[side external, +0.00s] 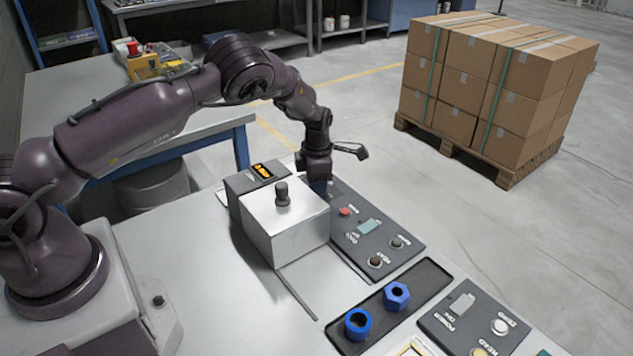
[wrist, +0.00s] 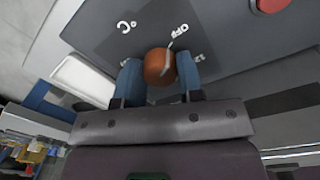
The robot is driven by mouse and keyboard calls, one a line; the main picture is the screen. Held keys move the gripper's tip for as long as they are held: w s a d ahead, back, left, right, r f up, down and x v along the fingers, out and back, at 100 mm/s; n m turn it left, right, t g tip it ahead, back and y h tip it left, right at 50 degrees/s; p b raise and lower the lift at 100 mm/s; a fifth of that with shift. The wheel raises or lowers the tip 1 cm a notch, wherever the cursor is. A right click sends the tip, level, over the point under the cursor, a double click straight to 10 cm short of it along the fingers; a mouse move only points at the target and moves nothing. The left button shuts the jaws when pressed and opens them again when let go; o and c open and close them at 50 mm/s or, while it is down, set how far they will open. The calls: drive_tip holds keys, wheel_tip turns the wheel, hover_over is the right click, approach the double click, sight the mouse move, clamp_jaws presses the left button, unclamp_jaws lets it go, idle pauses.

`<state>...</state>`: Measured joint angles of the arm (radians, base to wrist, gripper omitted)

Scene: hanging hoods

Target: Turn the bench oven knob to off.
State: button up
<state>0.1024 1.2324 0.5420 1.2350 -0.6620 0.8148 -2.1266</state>
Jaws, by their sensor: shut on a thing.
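The orange-brown round knob (wrist: 157,66) shows in the wrist view on a dark grey panel (wrist: 95,35). A white "OFF" label (wrist: 180,32) is just up and right of the knob. A pale mark at the knob's upper right edge points roughly toward that label. My gripper (wrist: 159,80) is shut on the knob, with one blue finger on each side. In the side view my gripper (side external: 319,187) reaches down at the far end of the dark panel (side external: 350,222), behind a metal block. The knob is hidden there.
The metal block (side external: 287,225) with a black top knob stands close beside my gripper, near a box with an amber display (side external: 263,171). A red button (side external: 345,211) is on the same panel. A black tray (side external: 420,287) with two blue parts lies nearer the camera.

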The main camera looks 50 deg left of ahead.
drive_tip(key=shift+r, duration=0.1)
drive_tip(key=o, duration=0.9)
drive_tip(key=r, duration=1.3)
drive_tip(key=shift+s+d, duration=0.1)
drive_tip(key=shift+d, duration=0.2)
